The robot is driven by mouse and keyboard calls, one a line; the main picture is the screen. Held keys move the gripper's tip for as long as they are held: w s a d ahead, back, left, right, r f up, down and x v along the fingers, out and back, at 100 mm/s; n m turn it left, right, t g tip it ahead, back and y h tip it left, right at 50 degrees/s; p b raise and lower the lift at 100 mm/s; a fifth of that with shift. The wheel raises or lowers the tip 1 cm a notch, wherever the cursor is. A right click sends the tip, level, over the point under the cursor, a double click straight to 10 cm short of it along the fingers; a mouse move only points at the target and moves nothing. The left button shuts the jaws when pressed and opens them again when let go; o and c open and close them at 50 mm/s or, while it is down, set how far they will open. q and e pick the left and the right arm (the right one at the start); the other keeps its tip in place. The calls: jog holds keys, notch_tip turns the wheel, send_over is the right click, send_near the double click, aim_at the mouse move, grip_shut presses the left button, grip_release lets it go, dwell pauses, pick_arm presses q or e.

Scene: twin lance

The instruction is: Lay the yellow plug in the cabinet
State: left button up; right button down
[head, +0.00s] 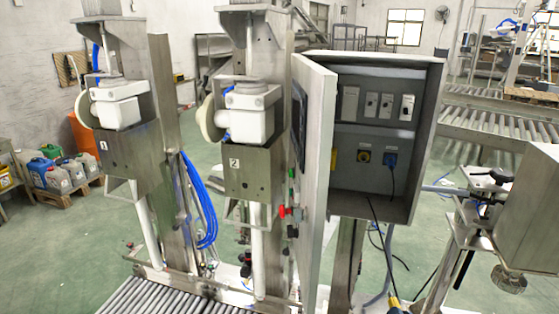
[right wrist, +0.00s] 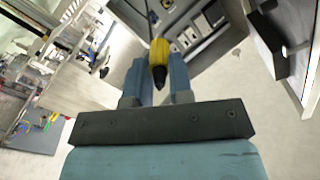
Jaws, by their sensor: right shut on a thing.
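The yellow plug (right wrist: 159,50) with a dark tip is between the fingers of my right gripper (right wrist: 159,72) in the right wrist view, and the gripper is shut on it. The plug's yellow body also shows at the bottom edge of the head view (head: 394,301), below the cabinet (head: 424,140). A dark cable runs up from it towards the cabinet. The cabinet is a grey box with its door (head: 318,170) swung open to the left. The cabinet also shows at the top of the right wrist view (right wrist: 212,45). My left gripper is not in view.
The lower part of the cabinet looks mostly clear. A metal stand (head: 480,215) is to the right, and two filling columns are left of the door.

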notch_tip(320, 180, up, 2)
jog(key=shift+d+r+p, duration=0.1)
jog(key=shift+p, duration=0.5)
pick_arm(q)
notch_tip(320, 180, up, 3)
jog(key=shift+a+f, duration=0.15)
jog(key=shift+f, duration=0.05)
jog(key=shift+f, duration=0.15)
